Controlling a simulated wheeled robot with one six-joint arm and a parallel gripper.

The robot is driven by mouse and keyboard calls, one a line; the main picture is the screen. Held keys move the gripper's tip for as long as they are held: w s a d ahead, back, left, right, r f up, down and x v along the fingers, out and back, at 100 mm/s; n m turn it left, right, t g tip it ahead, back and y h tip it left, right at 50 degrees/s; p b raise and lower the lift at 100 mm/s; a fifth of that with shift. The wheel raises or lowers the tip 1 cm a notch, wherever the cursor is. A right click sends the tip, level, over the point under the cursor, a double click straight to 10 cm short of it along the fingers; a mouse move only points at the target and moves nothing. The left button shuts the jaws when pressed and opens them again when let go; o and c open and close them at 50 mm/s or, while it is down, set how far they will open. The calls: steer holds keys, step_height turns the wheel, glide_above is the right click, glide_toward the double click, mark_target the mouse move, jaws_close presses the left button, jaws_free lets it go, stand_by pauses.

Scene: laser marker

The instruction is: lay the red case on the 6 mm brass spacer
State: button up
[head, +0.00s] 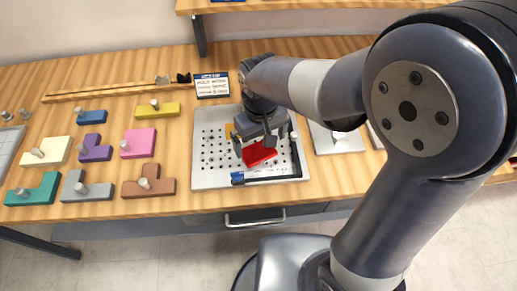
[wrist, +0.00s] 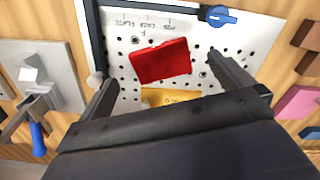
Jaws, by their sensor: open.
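The red case (head: 262,154) is a flat red block on the white perforated plate (head: 208,176). In the wrist view the red case (wrist: 160,60) lies slightly tilted across the plate, its whole top in sight. A brass-yellow piece with small lettering (wrist: 172,97), seemingly the spacer, lies beside its near edge. I cannot tell whether they touch or overlap, and my gripper partly hides the yellow piece. My gripper (head: 260,141) is open above the case, its fingertips apart on either side in the wrist view (wrist: 165,72), with nothing held.
Black rails with a blue knob (head: 238,178) edge the plate. Several knobbed coloured blocks, including a pink one (head: 138,143), lie to the left. A label board (head: 212,86) stands behind. Another pale plate (head: 336,138) lies right. A shelf edge crosses the top.

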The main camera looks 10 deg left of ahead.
mark_target(261, 156)
steer(key=shift+w+d+f+p, duration=0.1)
steer(key=shift+f+p, duration=0.1)
steer(key=shift+f, duration=1.5)
steer(key=shift+w+f+p, duration=0.1)
steer(key=shift+f+p, duration=0.05)
steer(key=shift+f, duration=1.5)
steer(key=shift+c, duration=0.2)
steer(key=c, duration=0.9)
steer(key=shift+o, duration=0.2)
step_height(261, 156, up, 10)
steer(key=w+a+m+b, duration=0.3)
steer(key=w+a+m, duration=0.1)
steer(key=w+a, duration=0.3)
step_height(261, 156, down, 9)
steer(key=shift+s+f, duration=0.1)
